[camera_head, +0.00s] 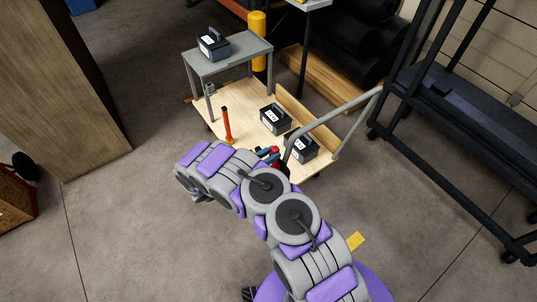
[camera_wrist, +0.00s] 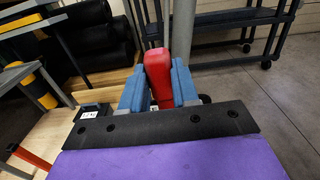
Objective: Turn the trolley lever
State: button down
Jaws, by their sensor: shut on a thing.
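The trolley (camera_head: 205,116) has a light wooden deck, a small grey table on it and a grey tube handle (camera_head: 358,128) at its right end. In the wrist view, a red lever (camera_wrist: 157,70) stands between the two blue fingers of my gripper (camera_wrist: 158,88), which is shut on it. In the head view, my gripper (camera_head: 268,153) is at the trolley's near edge, and my arm hides much of that area. The lever's lower part and pivot are hidden. An orange post (camera_head: 227,125) stands upright on the deck, left of my gripper and apart from it.
Black boxes with white labels sit on the deck (camera_head: 274,119) and on the grey table (camera_head: 213,45). A yellow post (camera_head: 257,40) stands behind. A dark wheeled rack (camera_head: 455,90) is at right, a wooden cabinet (camera_head: 60,85) at left.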

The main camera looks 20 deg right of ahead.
jog(key=c, duration=1.1)
grip_release()
jog(key=shift+s+d+r, duration=0.1)
jog(key=shift+d, duration=0.15)
jog(key=shift+o, duration=1.3)
jog(key=shift+d, duration=0.35)
jog(key=p+v, duration=0.2)
jog(key=v, duration=1.5)
jog(key=shift+a, duration=0.3)
jog(key=shift+d, duration=0.15)
